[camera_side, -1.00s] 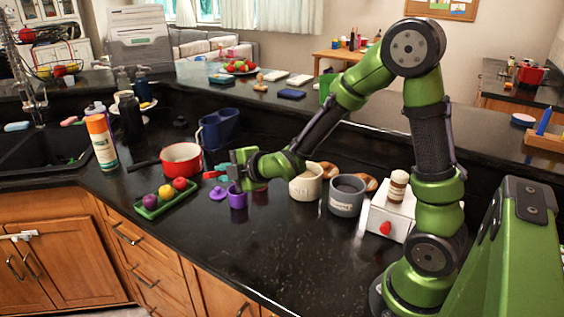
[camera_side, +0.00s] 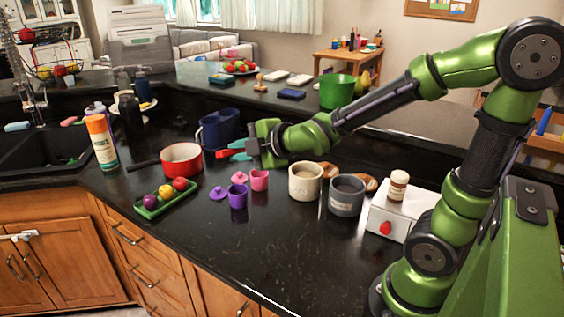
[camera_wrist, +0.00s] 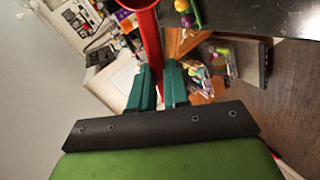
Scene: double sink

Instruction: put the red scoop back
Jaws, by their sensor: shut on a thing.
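The red scoop (camera_side: 223,153) sticks out to the left from my gripper (camera_side: 242,149) in the side view. It hangs above the counter, in front of the blue two-cup caddy (camera_side: 219,130). The wrist view shows the scoop's long red body (camera_wrist: 148,42) between the teal fingers of my gripper (camera_wrist: 159,78), which are shut on it. The scoop's far end is cut off at the top of that view. A cream canister (camera_side: 305,184) and a grey canister (camera_side: 346,198), both labelled, stand on the counter to the right of the gripper.
A red pan (camera_side: 181,159), purple cup (camera_side: 238,198), pink cup (camera_side: 259,180) and purple lid (camera_side: 218,194) stand nearby. A green tray (camera_side: 151,210) holds toy fruit. A white box (camera_side: 399,215) with a jar stands right. The front-middle counter (camera_side: 285,255) is clear.

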